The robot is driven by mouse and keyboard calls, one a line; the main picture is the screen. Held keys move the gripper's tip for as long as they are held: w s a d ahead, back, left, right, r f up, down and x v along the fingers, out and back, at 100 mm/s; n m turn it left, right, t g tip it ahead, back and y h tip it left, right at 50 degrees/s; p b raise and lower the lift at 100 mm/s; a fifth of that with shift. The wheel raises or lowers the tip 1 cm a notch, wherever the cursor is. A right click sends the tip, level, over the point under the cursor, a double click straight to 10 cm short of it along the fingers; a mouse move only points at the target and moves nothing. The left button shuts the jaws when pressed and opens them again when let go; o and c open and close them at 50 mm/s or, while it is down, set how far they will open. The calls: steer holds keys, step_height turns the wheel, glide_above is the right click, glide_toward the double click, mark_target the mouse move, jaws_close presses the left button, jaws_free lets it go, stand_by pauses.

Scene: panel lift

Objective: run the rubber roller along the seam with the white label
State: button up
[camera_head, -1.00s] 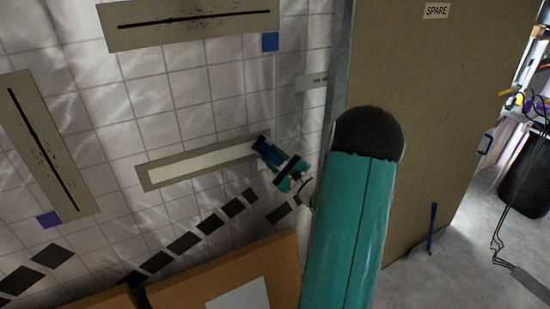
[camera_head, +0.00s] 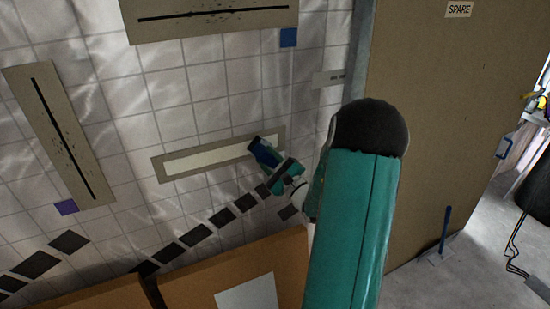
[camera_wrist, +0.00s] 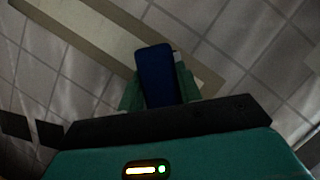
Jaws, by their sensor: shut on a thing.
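My gripper (camera_head: 270,168) is shut on a blue-handled tool with a dark end, which I take to be the rubber roller (camera_head: 264,152). The roller is at the right part of a beige panel (camera_head: 170,176) with a long pale strip (camera_head: 205,158) along its middle. It overlaps the strip in view, but I cannot tell whether it touches. In the wrist view the blue roller (camera_wrist: 156,75) stands between the fingers, before the panel (camera_wrist: 85,30). A pale tag with small dark marks (camera_head: 328,78) is on the wall, up and right; no plainly white label shows beside the strip.
A panel with a black seam (camera_head: 215,15) and blue square (camera_head: 288,38) is above. Another black-seamed panel (camera_head: 62,140) with a purple square (camera_head: 65,207) is left. Brown boxes (camera_head: 235,265) stand below. A brown board marked SPARE (camera_head: 430,90) is at right.

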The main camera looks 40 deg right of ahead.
steer(key=shift+w+a, duration=0.75)
steer(key=shift+a, duration=1.6)
steer(key=shift+w+a, duration=0.8)
steer(key=shift+a, duration=1.6)
steer(key=shift+w+a, duration=0.75)
steer(key=shift+a, duration=1.6)
steer(key=shift+c, duration=0.4)
steer(key=shift+w+a+r, duration=0.1)
steer(key=shift+w+a, duration=0.15)
steer(key=shift+a, duration=0.35)
steer(key=shift+w+a+f, duration=0.1)
steer(key=shift+w+a, duration=0.1)
steer(key=shift+a, duration=0.4)
steer(key=shift+w+a+r, duration=0.1)
steer(key=shift+w+a, duration=0.15)
steer(key=shift+a, duration=0.35)
steer(key=shift+c, duration=0.4)
steer(key=shift+w+a, duration=0.3)
steer(key=shift+a, duration=0.8)
steer(key=shift+w+a, duration=0.25)
steer(key=shift+a, duration=0.85)
steer(key=shift+w+a, duration=0.3)
steer(key=shift+a, duration=0.8)
steer(key=a, duration=0.1)
steer(key=w+a, duration=0.1)
steer(key=a, duration=0.1)
steer(key=shift+w+a, duration=0.1)
steer(key=shift+a, duration=0.1)
